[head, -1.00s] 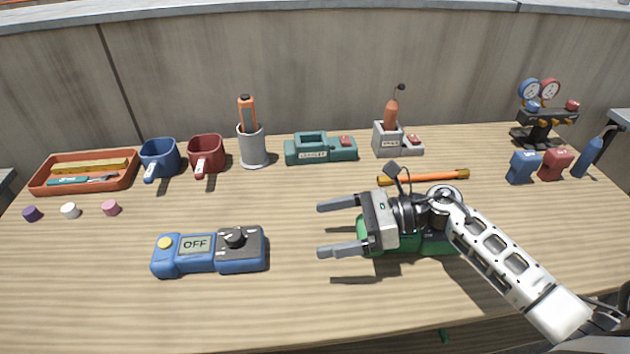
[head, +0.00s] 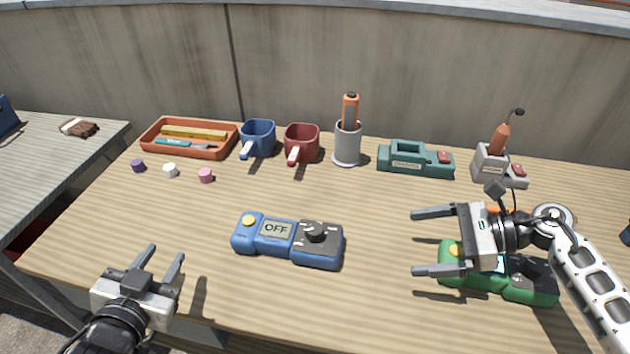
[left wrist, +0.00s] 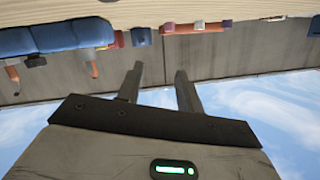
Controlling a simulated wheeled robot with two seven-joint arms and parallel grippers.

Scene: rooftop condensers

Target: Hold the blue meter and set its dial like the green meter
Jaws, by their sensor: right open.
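The blue meter (head: 287,240) lies flat near the middle of the table, with a yellow button, a display reading OFF and a black dial (head: 316,232). The green meter (head: 497,277) lies to its right, partly hidden under my right gripper. Its display and dial cannot be read clearly. My right gripper (head: 432,242) is open and empty above the green meter, fingers pointing left toward the blue meter. My left gripper (head: 163,262) is open and empty at the table's front left, left of and nearer than the blue meter. Its fingers also show in the left wrist view (left wrist: 158,82).
An orange tray (head: 190,153), a blue mug (head: 258,138), a red mug (head: 301,142), a grey holder (head: 347,146) and a teal device (head: 415,160) stand along the back. Small purple, white and pink caps (head: 205,176) lie at left. The table between left gripper and blue meter is clear.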

